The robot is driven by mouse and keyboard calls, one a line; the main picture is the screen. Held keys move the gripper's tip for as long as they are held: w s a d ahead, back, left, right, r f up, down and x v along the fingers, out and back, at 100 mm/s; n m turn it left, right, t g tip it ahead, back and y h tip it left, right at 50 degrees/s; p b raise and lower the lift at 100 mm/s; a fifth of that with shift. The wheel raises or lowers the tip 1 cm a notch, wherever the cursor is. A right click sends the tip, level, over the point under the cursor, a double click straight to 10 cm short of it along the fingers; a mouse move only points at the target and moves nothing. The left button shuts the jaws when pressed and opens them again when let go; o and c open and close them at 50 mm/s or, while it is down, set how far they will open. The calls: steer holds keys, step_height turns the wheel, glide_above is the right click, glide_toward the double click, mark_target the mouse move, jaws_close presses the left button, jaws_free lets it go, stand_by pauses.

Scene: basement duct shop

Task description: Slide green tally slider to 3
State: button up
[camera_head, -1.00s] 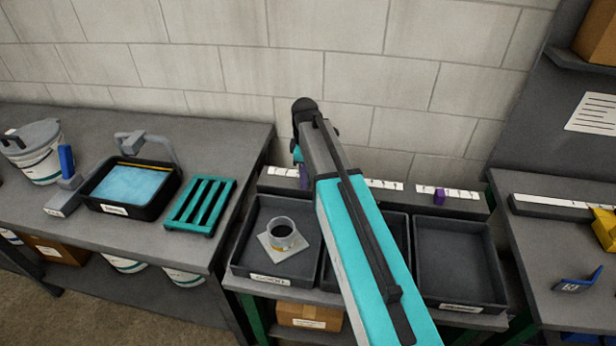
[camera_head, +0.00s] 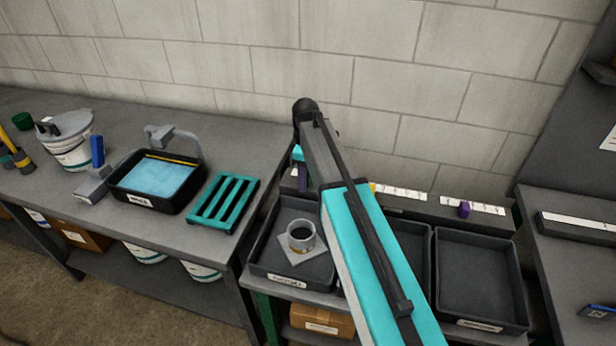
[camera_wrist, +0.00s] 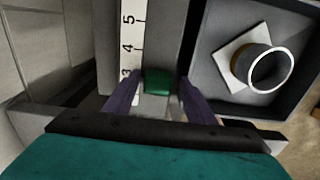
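The green tally slider (camera_wrist: 157,83) is a small green block on a grey rail beside a white number strip (camera_wrist: 130,38) in the wrist view. The strip shows 5, 4 and a partly covered 3. The slider sits about level with the 3; its exact alignment is hidden by a finger. My gripper (camera_wrist: 159,78) has its two purple fingers on either side of the slider, with visible gaps, so it is open.
On the same rail are a yellow slider (camera_head: 372,187), partly hidden, and a purple slider (camera_head: 464,209). Open black trays stand in front; the left tray (camera_head: 262,262) holds a ring-shaped part (camera_head: 300,236). A block wall (camera_head: 400,80) rises behind. A teal rack (camera_head: 222,200) stands left.

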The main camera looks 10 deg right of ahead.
steer(key=shift+w+r, duration=0.1)
steer(key=shift+r+b, duration=0.3)
steer(key=shift+r, duration=0.45)
step_height(320, 180, up, 12)
steer(key=b, duration=0.2)
steer(key=shift+b, duration=0.35)
stand_by(0.3)
